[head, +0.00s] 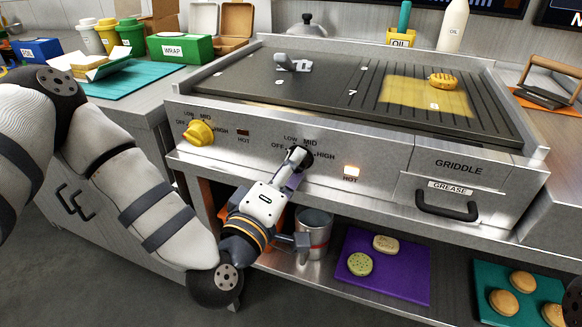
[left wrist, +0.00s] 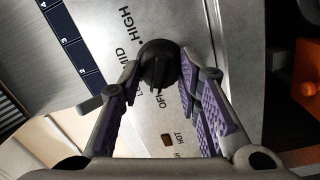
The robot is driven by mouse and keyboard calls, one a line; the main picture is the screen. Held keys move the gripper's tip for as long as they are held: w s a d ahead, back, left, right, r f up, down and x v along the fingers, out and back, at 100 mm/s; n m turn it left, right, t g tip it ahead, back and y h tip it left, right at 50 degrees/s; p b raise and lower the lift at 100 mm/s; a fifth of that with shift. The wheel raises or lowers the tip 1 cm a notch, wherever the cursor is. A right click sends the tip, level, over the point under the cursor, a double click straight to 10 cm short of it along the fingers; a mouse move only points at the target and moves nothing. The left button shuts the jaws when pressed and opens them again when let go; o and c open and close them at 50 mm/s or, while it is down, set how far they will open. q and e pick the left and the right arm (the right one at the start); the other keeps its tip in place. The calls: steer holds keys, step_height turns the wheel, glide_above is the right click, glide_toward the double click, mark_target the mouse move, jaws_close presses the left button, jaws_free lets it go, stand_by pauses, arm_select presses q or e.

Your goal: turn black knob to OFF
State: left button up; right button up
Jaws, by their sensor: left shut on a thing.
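The black knob (head: 303,153) is on the griddle's steel front panel, among the words OFF, LOW, MID and HIGH. My left gripper (head: 297,161) reaches up to it from below and hides part of it in the head view. In the left wrist view the round black knob (left wrist: 158,60) sits between the two purple-padded fingers of my left gripper (left wrist: 172,74), which is shut on it. I cannot tell exactly which mark the knob points to. My right gripper is not in view.
A yellow knob (head: 199,133) is further left on the panel. A grease drawer handle (head: 447,206) sticks out at right. Below, a shelf holds a metal cup (head: 315,232) and a purple board (head: 400,272).

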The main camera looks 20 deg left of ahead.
arm_select(q)
steer(key=shift+n, duration=0.9)
steer(key=o, duration=1.2)
steer(key=shift+c, duration=0.2)
steer(key=s, duration=0.7)
steer(key=shift+s+a+f, duration=0.25)
steer(key=shift+a, duration=0.05)
